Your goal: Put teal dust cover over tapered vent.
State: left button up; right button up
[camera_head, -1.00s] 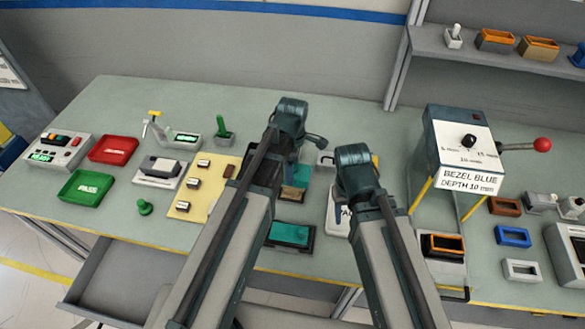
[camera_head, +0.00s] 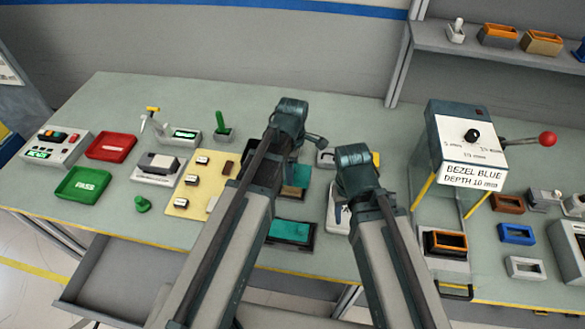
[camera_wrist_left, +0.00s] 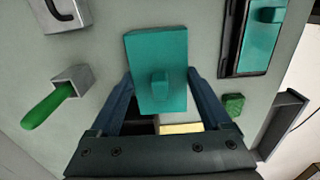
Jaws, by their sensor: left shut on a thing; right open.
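The teal dust cover (camera_wrist_left: 158,50), a flat block with a small teal knob, is between the fingers of my left gripper (camera_wrist_left: 160,76) in the left wrist view. My left gripper is shut on it. In the head view a teal patch (camera_head: 298,175) shows beside my left arm, which hides the fingers. I cannot make out the tapered vent; arm and cover may hide it. My right gripper (camera_head: 340,214) is open and empty, low over the table to the right of the teal patch.
A dark tray with a teal inside (camera_head: 290,232) lies near the front edge; it also shows in the left wrist view (camera_wrist_left: 235,62). The red tray (camera_head: 111,147), green tray (camera_head: 83,184) and yellow board (camera_head: 177,207) are left. The bezel box (camera_head: 470,130) stands right.

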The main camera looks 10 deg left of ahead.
pick_arm(q)
jog(key=shift+f, duration=0.4)
pick_arm(e)
jog(key=shift+f, duration=0.35)
pick_arm(q)
jog(key=o, duration=1.2)
jog(key=shift+r, duration=0.1)
jog(key=shift+c, duration=0.2)
pick_arm(e)
jog(key=shift+r, duration=0.1)
pick_arm(q)
notch_tip(320, 180, up, 14)
jog(key=p, duration=1.3)
pick_arm(e)
notch_tip(320, 180, up, 14)
